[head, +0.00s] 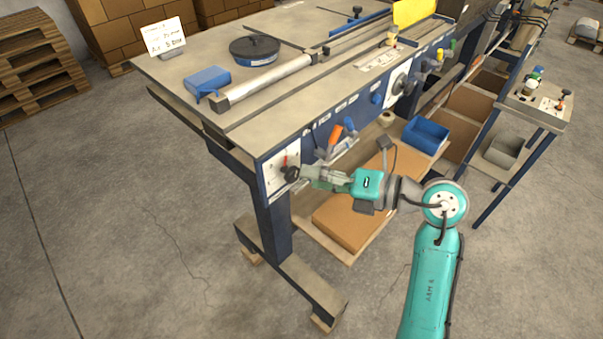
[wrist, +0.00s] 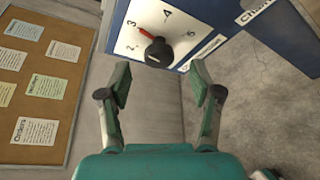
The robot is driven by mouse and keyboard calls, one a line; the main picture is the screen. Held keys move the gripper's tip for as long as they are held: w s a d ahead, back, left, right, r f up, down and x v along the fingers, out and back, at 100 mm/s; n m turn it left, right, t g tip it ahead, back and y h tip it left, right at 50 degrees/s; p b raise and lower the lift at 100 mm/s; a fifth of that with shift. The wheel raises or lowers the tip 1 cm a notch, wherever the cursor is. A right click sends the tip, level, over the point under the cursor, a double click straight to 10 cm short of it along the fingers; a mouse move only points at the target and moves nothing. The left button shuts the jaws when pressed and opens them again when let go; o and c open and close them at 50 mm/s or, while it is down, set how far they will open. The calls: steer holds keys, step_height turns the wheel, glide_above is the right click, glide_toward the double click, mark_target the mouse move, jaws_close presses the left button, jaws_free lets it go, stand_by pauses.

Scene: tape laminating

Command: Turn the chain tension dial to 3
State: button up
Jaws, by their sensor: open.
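The chain tension dial (head: 291,173) sits on a white plate at the near corner of the machine bench. In the wrist view it is a black knob (wrist: 158,53) with a red pointer (wrist: 146,34) on a numbered face (wrist: 172,28). The pointer is angled up and left, close to a numeral that looks like 3; its exact alignment is hard to tell. My gripper (head: 306,178) is at the dial in the head view. In the wrist view my gripper (wrist: 161,80) is open, its fingertips apart and below the knob, with nothing visible between them.
Orange and blue handles (head: 341,130) stick out from the bench front right of the dial. A cardboard box (head: 350,222) lies on the lower shelf below my arm. A blue bin (head: 425,135) is farther right. Open floor (head: 130,220) lies left of the bench.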

steer(key=v, duration=0.7)
steer(key=shift+s+d, duration=0.15)
steer(key=shift+d, duration=0.2)
steer(key=s+f+m+t+y, duration=0.1)
steer(key=s+m+t+y, duration=0.7)
steer(key=s, duration=0.9)
steer(key=s+d+f+m+t+h, duration=0.1)
steer(key=s+d+f+m+h, duration=0.5)
steer(key=m+h, duration=0.5)
steer(key=s+d+f+m+t+h, duration=0.1)
steer(key=s+d+f+m+h, duration=0.5)
steer(key=s+f+m+h, duration=0.5)
steer(key=s+m+h, duration=0.1)
steer(key=s+m, duration=0.1)
steer(key=m, duration=0.6)
steer(key=shift+s+f, duration=0.25)
